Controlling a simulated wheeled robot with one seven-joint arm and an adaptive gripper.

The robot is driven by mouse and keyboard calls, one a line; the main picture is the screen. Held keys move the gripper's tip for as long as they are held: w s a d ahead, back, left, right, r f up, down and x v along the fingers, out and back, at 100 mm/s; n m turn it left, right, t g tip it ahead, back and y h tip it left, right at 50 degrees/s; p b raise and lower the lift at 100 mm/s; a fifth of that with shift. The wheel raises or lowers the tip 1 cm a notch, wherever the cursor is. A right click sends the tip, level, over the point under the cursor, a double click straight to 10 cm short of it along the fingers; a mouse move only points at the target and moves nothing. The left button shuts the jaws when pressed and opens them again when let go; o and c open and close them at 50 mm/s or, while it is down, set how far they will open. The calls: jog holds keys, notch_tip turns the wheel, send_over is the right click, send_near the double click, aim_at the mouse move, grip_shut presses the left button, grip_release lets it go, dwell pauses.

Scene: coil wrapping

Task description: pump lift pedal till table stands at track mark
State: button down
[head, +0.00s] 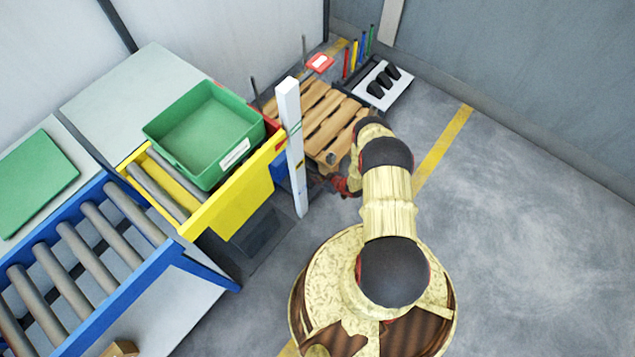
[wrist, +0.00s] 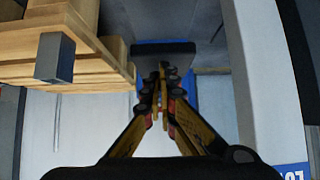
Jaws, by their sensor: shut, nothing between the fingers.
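The yellow lift table (head: 236,207) stands beside the blue roller track (head: 157,270) and carries a green tray (head: 205,135). A white post (head: 289,110) with small coloured marks rises at the table's right corner; how the table's height compares with a mark is unclear. In the wrist view a dark flat plate, seemingly the lift pedal (wrist: 165,47), lies just beyond my fingertips. My gripper (wrist: 160,75) is shut and empty, its tips overlapping the plate's near edge in the picture; contact cannot be told. In the head view my arm mostly hides the gripper, and the pedal cannot be made out.
A wooden pallet (head: 312,103) stands behind the post, close to my gripper; it also shows at upper left in the wrist view (wrist: 95,70). A white board with black items (head: 383,84) lies behind my arm. Open floor (head: 530,220) is on the right.

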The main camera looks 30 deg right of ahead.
jog(key=s+f+p+v, duration=0.1)
jog(key=p+v, duration=0.2)
jog(key=v, duration=0.6)
jog(key=shift+s+d, duration=0.2)
dwell(0.4)
